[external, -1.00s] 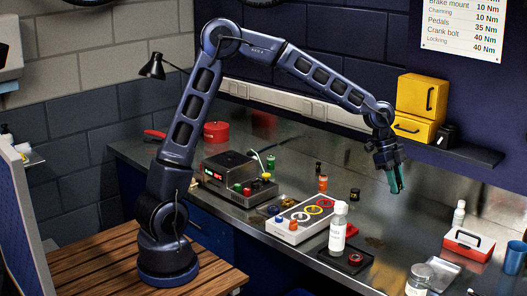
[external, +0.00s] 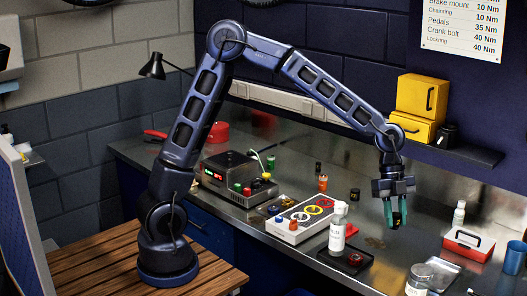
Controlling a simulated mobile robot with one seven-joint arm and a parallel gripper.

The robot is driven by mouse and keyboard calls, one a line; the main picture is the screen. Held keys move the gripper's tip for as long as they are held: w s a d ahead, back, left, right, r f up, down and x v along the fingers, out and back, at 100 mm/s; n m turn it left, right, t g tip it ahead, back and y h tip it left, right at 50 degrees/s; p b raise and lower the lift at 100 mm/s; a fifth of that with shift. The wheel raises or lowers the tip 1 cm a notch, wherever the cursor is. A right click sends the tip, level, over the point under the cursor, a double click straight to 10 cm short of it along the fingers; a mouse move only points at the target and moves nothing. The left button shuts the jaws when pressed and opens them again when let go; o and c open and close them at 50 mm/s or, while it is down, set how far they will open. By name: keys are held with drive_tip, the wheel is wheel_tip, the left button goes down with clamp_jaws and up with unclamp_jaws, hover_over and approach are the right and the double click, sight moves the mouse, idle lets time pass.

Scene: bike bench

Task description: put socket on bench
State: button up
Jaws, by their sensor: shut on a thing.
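My gripper (external: 396,222) points down over the right part of the metal bench (external: 345,165), with teal fingers. It is shut on a small dark socket (external: 398,219) with a yellowish mark, mostly hidden between the fingers. The socket appears to be held above the bench, though the exact height is hard to judge. Behind and to the left, a black socket-like piece (external: 355,194) and an orange one (external: 323,183) stand on the bench.
A white-capped bottle (external: 338,230), a black tray (external: 346,259) and a grey box with coloured rings (external: 300,220) stand left of the gripper. A red-and-white box (external: 468,244), a jar (external: 419,280) and a blue cup (external: 514,258) are at right. Yellow bins (external: 421,97) sit above on a shelf.

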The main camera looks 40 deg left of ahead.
sight(387, 283)
wheel_tip(387, 283, down, 17)
drive_tip(key=shift+f, duration=0.2)
idle(0.4)
drive_tip(key=shift+f, duration=0.1)
drive_tip(key=o, duration=1)
drive_tip(key=v, duration=1.2)
